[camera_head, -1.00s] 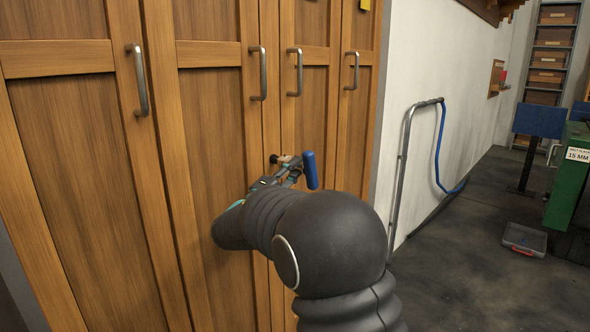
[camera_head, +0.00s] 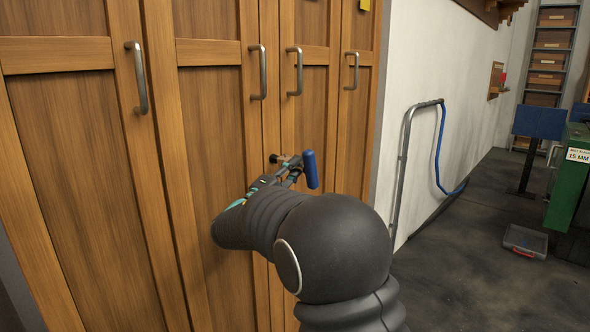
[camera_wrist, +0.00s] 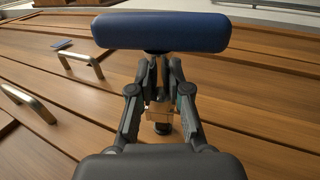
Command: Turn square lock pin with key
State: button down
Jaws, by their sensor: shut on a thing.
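The key has a blue cylindrical handle (camera_head: 310,169) beside my gripper. In the wrist view the blue handle (camera_wrist: 160,32) lies crosswise just beyond the fingertips. My gripper (camera_head: 288,172) is at the wooden cabinet front, low between two doors; in the wrist view its fingers (camera_wrist: 158,80) are closed around the key's shank below the handle. A small dark round lock pin (camera_head: 273,158) shows on the cabinet at the left of the fingers. The wrist view shows a dark round part (camera_wrist: 162,128) between the fingers. Whether the key is seated on the pin is hidden.
The wooden cabinet (camera_head: 75,150) fills the left, with several metal door handles, one (camera_head: 299,72) above my gripper. A hand cart (camera_head: 404,165) with a blue hose leans by the white wall.

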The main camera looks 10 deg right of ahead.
aim_at(283, 163)
jog(key=shift+w+a, duration=0.85)
jog(key=shift+w, duration=0.3)
dwell(0.9)
jog(key=shift+r, duration=0.1)
jog(key=shift+r+p, duration=0.2)
jog(key=shift+p, duration=0.4)
jog(key=g+y+p, duration=0.1)
jog(key=y+p, duration=0.1)
jog(key=p, duration=0.1)
jog(key=shift+r+g+y, duration=0.2)
jog(key=shift+g+y, duration=0.1)
jog(key=shift+g, duration=0.1)
jog(key=shift+f, duration=0.35)
jog(key=shift+f+b, duration=0.2)
jog(key=shift+b, duration=0.15)
jog(key=shift+f+b, duration=0.15)
jog(key=shift+b, duration=0.45)
jog(key=shift+h+b, duration=0.4)
jog(key=shift+b, duration=0.6)
jog(key=shift+r+t, duration=0.3)
jog(key=shift+t, duration=0.1)
